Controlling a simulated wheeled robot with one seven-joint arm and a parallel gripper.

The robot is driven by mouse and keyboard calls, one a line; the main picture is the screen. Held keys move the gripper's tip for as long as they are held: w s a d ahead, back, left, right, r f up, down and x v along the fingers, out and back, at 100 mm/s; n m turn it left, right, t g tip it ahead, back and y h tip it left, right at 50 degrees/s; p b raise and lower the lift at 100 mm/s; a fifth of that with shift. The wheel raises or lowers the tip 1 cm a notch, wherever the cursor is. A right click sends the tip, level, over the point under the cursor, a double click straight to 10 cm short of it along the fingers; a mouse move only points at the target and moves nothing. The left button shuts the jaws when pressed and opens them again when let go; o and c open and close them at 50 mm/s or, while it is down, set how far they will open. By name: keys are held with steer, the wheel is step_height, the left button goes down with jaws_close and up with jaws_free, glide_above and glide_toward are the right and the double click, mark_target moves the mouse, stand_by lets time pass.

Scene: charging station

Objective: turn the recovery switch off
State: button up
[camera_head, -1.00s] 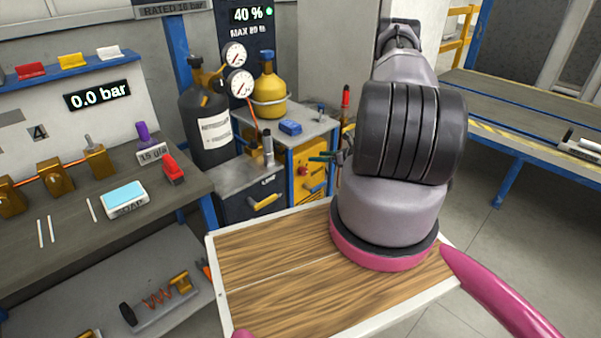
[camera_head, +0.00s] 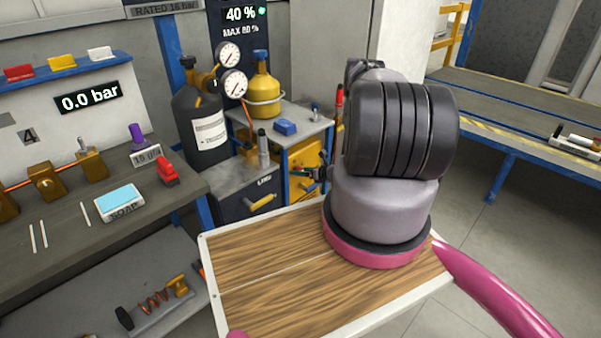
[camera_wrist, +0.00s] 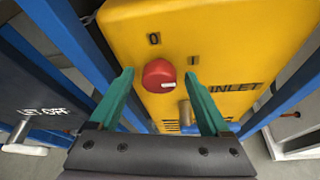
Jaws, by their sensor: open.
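The switch is a red round knob (camera_wrist: 157,78) on the front of a yellow box (camera_wrist: 225,35), with marks 0 and I above it. Its white pointer mark lies on the knob's lower right, not toward the 0. My gripper (camera_wrist: 158,74) has green fingers, open, one on each side of the knob with a small gap to each; contact is not visible. In the head view the yellow box (camera_head: 304,158) stands beneath the small grey bench, partly hidden by my arm.
A brass-coloured stub (camera_wrist: 185,113) sticks out below the knob, near the right finger. Blue frame posts (camera_wrist: 75,35) flank the yellow box.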

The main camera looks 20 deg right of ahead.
steer(key=shift+w+a+f, duration=0.1)
steer(key=shift+w, duration=0.15)
jaws_close()
